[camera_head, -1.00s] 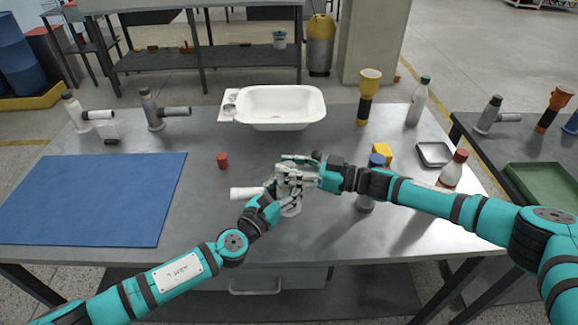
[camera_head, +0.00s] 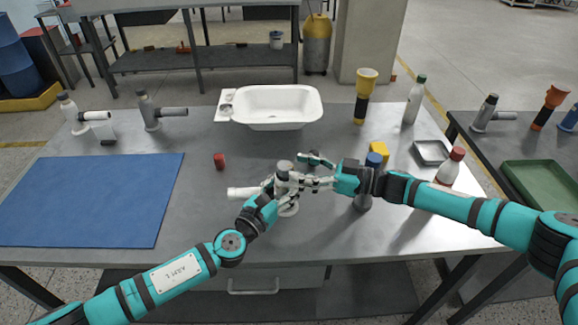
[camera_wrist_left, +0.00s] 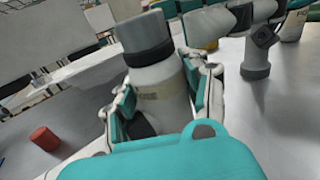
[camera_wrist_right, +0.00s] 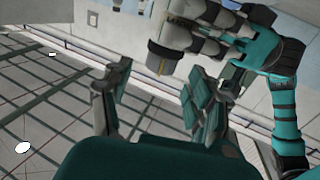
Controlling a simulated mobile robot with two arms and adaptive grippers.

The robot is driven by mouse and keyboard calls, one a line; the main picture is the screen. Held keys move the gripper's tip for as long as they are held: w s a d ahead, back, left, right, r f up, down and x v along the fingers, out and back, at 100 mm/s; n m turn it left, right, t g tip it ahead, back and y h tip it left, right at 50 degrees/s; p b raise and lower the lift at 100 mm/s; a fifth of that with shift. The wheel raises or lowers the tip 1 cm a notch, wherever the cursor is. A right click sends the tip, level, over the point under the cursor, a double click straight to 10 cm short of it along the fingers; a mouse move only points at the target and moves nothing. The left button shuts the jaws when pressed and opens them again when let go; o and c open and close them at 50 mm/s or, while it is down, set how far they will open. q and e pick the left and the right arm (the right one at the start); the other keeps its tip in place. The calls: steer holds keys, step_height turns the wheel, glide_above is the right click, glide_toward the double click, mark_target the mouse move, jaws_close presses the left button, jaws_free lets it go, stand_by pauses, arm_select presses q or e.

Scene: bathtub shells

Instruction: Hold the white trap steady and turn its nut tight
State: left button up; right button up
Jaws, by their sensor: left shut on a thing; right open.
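The white trap (camera_head: 289,209) stands upright on the grey table, its white side pipe (camera_head: 243,193) pointing left. Its grey nut (camera_head: 285,165) sits on top and shows dark grey in the left wrist view (camera_wrist_left: 146,38). My left gripper (camera_head: 277,190) is shut on the trap's body below the nut; in the left wrist view its fingers (camera_wrist_left: 160,108) flank the white body. My right gripper (camera_head: 309,172) is open just right of the nut. In the right wrist view its fingers (camera_wrist_right: 155,90) are spread with nothing between them, and the trap (camera_wrist_right: 178,32) is beyond them.
A red cap (camera_head: 219,161) lies left of the trap. A white basin (camera_head: 276,107) is behind, a blue mat (camera_head: 90,200) at left. The table's front middle is clear.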

steer(key=v, duration=0.8)
arm_select(q)
steer(key=o, duration=1.4)
steer(key=shift+c, duration=0.2)
